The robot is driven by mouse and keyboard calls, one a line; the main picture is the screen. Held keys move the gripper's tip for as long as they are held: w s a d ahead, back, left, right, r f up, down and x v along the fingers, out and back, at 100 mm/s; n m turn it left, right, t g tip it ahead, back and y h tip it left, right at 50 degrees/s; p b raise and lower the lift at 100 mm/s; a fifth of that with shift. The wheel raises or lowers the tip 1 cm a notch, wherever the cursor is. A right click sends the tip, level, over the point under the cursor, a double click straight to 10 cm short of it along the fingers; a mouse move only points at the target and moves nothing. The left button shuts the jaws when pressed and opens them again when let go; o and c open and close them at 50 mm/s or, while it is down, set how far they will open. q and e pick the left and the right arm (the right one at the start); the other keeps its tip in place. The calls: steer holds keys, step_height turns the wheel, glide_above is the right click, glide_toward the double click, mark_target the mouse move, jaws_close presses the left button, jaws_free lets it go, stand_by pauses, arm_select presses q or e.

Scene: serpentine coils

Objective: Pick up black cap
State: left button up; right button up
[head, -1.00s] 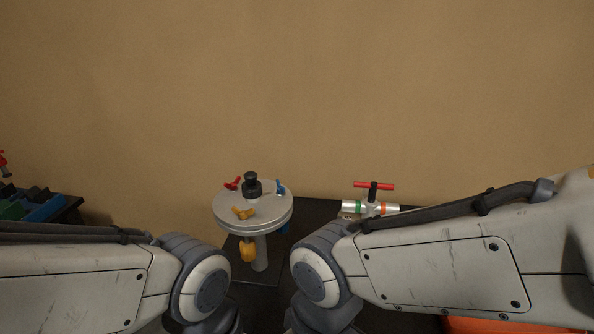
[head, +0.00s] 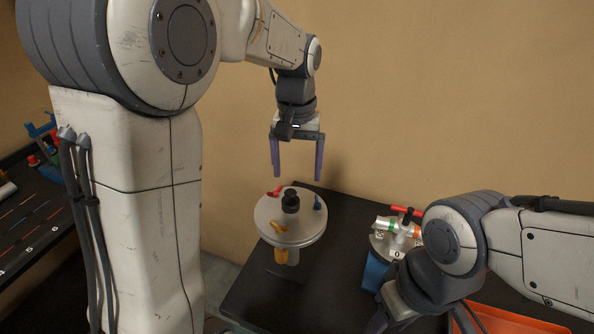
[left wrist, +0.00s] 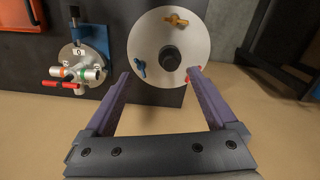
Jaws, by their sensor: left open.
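The black cap (head: 290,201) sits upright at the centre of a round silver disc (head: 268,229) on a stand. In the left wrist view the cap (left wrist: 170,59) shows from above. My left gripper (head: 298,177) is open and empty, pointing down above the disc, with its fingers apart in the air over the cap. In the left wrist view the gripper (left wrist: 159,73) has the cap nearer its right finger. The right wrist is at the lower right; its fingers run off the bottom edge.
Red, blue and yellow wing handles ring the cap on the disc. A valve with a red T-handle (head: 407,211) stands to the right on a blue base (head: 375,274). An orange tray (head: 510,322) is at the lower right. The dark table (head: 335,290) is bare between disc and valve.

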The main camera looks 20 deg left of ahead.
mark_target(290, 192)
arm_select(q)
steer(key=shift+w+a+n, duration=0.3)
steer(key=shift+w+a, duration=0.25)
steer(key=shift+a, duration=0.35)
step_height(290, 192, down, 4)
steer(key=shift+r+p, duration=0.15)
steer(key=shift+p, duration=0.4)
step_height(290, 192, down, 5)
steer(key=shift+s+r+p, duration=0.1)
steer(key=shift+s+p, duration=0.05)
steer(key=shift+p, duration=1.1)
steer(key=shift+f, duration=0.5)
jaws_close()
arm_select(e)
step_height(290, 192, up, 4)
steer(key=shift+r, duration=0.2)
